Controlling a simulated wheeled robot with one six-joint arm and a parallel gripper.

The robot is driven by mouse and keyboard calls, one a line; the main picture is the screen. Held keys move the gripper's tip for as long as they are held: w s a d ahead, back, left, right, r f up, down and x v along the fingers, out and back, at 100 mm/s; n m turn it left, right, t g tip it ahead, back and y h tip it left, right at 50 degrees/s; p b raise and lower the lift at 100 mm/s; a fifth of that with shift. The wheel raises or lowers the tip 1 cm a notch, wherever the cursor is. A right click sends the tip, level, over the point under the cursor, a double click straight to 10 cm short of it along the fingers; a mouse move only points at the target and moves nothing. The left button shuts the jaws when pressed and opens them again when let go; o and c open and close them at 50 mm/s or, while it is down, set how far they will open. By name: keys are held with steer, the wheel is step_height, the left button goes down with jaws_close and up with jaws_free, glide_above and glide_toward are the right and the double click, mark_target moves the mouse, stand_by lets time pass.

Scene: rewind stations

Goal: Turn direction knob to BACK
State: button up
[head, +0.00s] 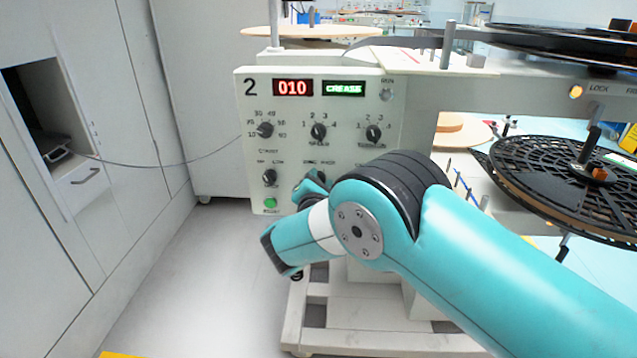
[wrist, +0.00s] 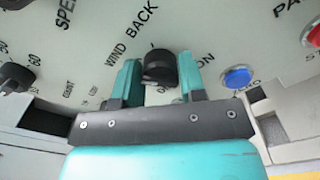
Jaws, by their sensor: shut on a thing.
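The direction knob (wrist: 160,70) is black and sits on the pale panel under the words WIND and BACK in the wrist view. My gripper (wrist: 159,63) has its two teal fingers shut on it, one on each side. I cannot make out which word the knob points at. In the head view my gripper (head: 316,183) is at the lower part of the control panel (head: 246,128) of station 2. There, my gripper and arm hide most of the knob.
A blue button (wrist: 237,77) and a red button (wrist: 314,36) lie right of the knob in the wrist view. Several other black knobs (head: 319,131) and a green button (head: 270,203) are on the panel. A black reel (head: 545,178) stands at right. Floor at left is clear.

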steer(key=shift+f, duration=0.1)
steer(key=m+b, duration=0.2)
steer(key=m, duration=0.1)
steer(key=shift+f, duration=0.1)
steer(key=m+b, duration=0.3)
steer(key=shift+m, duration=0.4)
steer(key=m+b, duration=0.3)
steer(key=m, duration=0.1)
steer(key=shift+m, duration=0.4)
steer(key=shift+b, duration=0.35)
steer(key=o, duration=0.9)
steer(key=shift+s, duration=0.1)
steer(key=shift+m, duration=0.3)
steer(key=s, duration=1.7)
steer(key=shift+s, duration=0.15)
